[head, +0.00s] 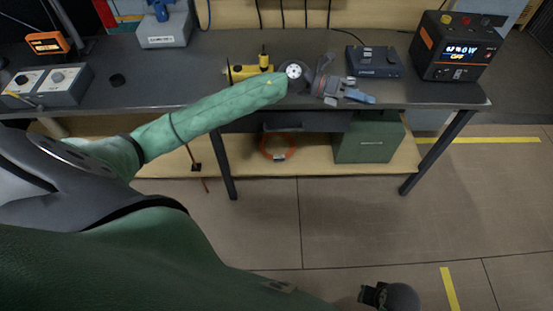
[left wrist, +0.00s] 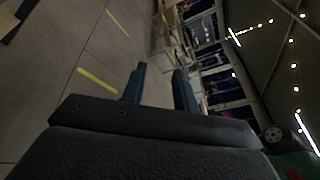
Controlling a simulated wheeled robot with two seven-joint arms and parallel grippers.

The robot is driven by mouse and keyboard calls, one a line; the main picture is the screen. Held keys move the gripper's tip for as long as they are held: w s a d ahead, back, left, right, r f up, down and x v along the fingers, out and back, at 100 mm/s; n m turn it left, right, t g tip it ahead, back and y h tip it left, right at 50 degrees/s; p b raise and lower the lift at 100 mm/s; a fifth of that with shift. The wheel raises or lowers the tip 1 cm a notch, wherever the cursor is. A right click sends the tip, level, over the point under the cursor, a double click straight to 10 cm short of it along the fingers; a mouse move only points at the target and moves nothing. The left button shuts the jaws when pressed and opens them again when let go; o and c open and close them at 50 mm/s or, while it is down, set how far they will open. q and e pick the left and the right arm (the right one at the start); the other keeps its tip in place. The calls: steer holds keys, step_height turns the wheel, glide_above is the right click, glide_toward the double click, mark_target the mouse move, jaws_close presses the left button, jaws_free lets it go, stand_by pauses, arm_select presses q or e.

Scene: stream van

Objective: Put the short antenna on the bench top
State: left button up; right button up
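My left gripper (head: 348,92) is over the front part of the bench top (head: 220,50) in the head view. Its two fingers are apart with nothing between them in the left wrist view (left wrist: 160,82). I cannot identify the short antenna for certain. A thin reddish rod with a small black block (head: 196,167) shows low in front of the lower shelf, left of the bench leg.
The shelf below holds a green case (head: 368,140) and an orange cable coil (head: 279,146).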

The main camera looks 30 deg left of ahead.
arm_select(q)
steer(key=s+a+f+n+t+y, duration=0.3)
steer(key=f+n+y, duration=0.3)
steer(key=n, duration=0.5)
steer(key=s+a+f+n+t+y, duration=0.25)
steer(key=f+n+y, duration=0.25)
steer(key=f+n, duration=0.5)
steer(key=s+a+f+n+t+y, duration=0.3)
steer(key=f+n+t+y, duration=0.15)
steer(key=n, duration=0.85)
steer(key=s+d+f+n+g, duration=0.1)
steer(key=s+f+g, duration=0.3)
steer(key=s, duration=0.5)
steer(key=s+d+f+n+g, duration=0.1)
steer(key=s+f+g, duration=0.3)
steer(key=s, duration=0.5)
steer(key=s+d+f+n+g, duration=0.1)
steer(key=s+f+n+g, duration=0.2)
steer(key=s+f, duration=0.3)
steer(key=s+g, duration=0.1)
steer(key=s, duration=0.2)
steer(key=shift+s+d+h, duration=0.15)
steer(key=shift+d+h, duration=0.05)
steer(key=shift+h, duration=0.15)
